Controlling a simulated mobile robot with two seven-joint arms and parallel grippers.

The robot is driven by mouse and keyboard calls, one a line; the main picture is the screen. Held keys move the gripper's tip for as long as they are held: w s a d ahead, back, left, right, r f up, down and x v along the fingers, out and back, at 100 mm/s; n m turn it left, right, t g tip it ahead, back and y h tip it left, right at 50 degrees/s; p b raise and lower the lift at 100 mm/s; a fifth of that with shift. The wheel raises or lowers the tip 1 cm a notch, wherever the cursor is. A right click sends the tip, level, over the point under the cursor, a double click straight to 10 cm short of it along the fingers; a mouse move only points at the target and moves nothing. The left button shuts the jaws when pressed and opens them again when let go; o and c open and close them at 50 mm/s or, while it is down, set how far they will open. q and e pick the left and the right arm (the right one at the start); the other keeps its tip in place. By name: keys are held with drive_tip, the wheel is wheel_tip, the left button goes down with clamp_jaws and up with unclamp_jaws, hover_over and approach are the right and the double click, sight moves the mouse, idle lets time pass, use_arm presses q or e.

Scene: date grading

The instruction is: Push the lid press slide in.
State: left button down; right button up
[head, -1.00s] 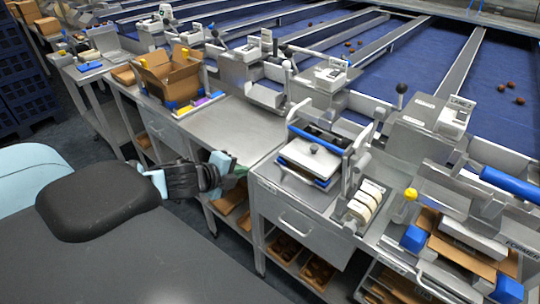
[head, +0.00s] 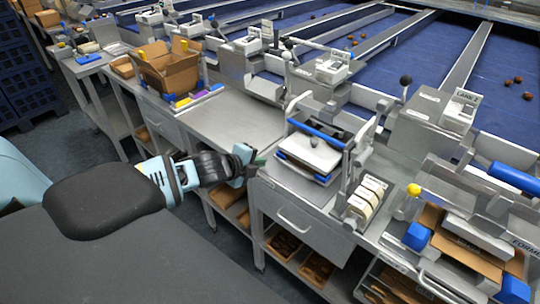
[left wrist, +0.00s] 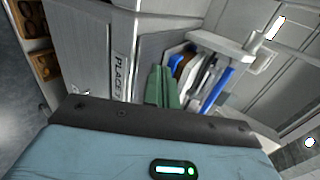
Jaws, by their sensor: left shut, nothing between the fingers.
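The lid press (head: 342,148) stands on the steel bench, a metal frame with a blue-gripped bar. Its slide appears to be the white plate with blue edges (head: 312,153), sitting toward the bench's front edge. Blue and white edges, probably of this slide (left wrist: 212,82), also show in the left wrist view. My left gripper (head: 261,161) is left of the slide, near the bench's front edge and apart from the slide in the head view. Its green fingers (left wrist: 164,88) are shut and empty. My right gripper is not in view.
A drawer (head: 292,222) is below the press. Rolls of labels (head: 366,198) stand to its right. A clear steel worktop (head: 230,122) lies to the left, with a cardboard box (head: 170,72) beyond. A yellow knob (head: 413,190) and blue block (head: 417,236) are at right.

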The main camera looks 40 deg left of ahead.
sight(276, 154)
use_arm(q)
drive_tip(key=shift+w+d+f, duration=0.1)
drive_tip(key=shift+w, duration=1.05)
drive_tip(key=shift+w+d+f, duration=0.1)
drive_tip(key=shift+w, duration=1)
drive_tip(key=shift+w, duration=0.1)
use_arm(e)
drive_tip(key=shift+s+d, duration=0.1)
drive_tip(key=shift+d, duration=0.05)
